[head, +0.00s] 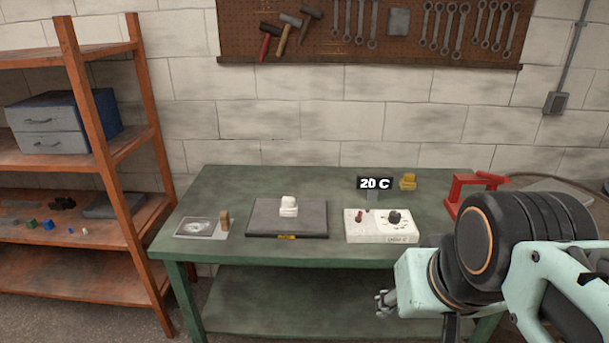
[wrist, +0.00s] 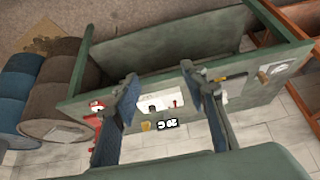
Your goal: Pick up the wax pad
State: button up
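No piece is labelled as the wax pad. A small yellow block (head: 407,182) sits at the back of the green bench (head: 215,185), right of the 20 C display, and looks most like wax. In the wrist view the yellow block (wrist: 145,126) shows between the fingers, far beyond them. A white stepped piece (head: 289,206) stands on a dark flat plate (head: 262,228); which piece is the wax pad I cannot tell for sure. My gripper (head: 385,303) hangs in front of the bench at the right, away from both. In the wrist view its fingers (wrist: 160,80) are apart and empty.
A white control box (head: 380,238) with knobs and the 20 C display (head: 374,184) stand right of the plate. A red stand (head: 468,190) is at the right end. A picture card (head: 203,226) and brown block (head: 225,219) lie left. An orange shelf (head: 85,150) stands left.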

aim_at(288, 207)
jog(key=i+z, duration=0.2)
jog(key=i, duration=1.05)
jog(key=i+l+z, duration=0.1)
jog(key=i+l, duration=0.2)
jog(key=i+j+u, duration=0.1)
jog(key=j, duration=0.3)
jog(key=i, duration=0.05)
